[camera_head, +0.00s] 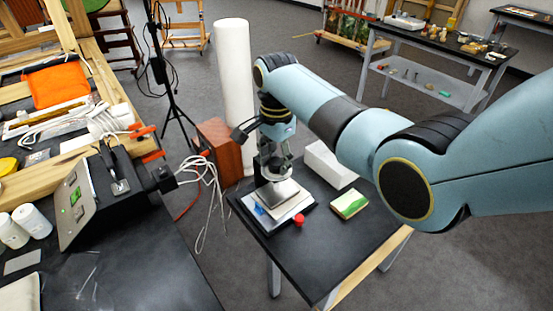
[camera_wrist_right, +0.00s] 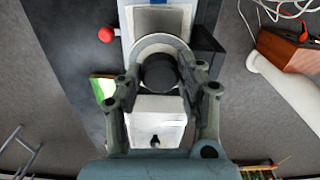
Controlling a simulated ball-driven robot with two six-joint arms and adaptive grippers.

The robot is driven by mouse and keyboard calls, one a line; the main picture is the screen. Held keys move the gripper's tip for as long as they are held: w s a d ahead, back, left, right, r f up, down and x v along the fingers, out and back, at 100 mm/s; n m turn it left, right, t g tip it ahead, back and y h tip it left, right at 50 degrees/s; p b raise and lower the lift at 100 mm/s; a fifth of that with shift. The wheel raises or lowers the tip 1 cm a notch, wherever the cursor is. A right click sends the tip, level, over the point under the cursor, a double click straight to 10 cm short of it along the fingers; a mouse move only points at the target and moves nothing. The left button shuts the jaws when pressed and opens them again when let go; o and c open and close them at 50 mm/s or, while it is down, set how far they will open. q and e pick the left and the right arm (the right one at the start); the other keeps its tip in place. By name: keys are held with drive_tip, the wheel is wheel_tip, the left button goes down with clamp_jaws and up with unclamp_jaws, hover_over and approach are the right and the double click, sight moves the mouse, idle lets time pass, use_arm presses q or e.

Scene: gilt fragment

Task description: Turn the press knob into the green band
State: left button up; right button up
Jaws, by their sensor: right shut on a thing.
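The press stands on a small black table; its grey metal plate (camera_head: 279,193) shows below my gripper in the head view. In the right wrist view this plate (camera_wrist_right: 160,18) is at the top. My right gripper (camera_head: 271,168) points down over the press. In the right wrist view its fingers (camera_wrist_right: 158,74) close around a dark round knob (camera_wrist_right: 159,71), one on each side. In the head view the gripper hides the knob. No green band on the press can be made out. My left gripper is out of view.
A tall white cylinder (camera_head: 234,90) and a brown wooden box (camera_head: 219,144) stand behind. The table's front is clear.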

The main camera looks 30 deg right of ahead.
drive_tip(key=m, duration=0.5)
drive_tip(key=shift+m, duration=0.3)
drive_tip(key=m, duration=0.5)
drive_tip(key=shift+m, duration=0.3)
drive_tip(key=o, duration=1.1)
drive_tip(key=shift+o, duration=0.2)
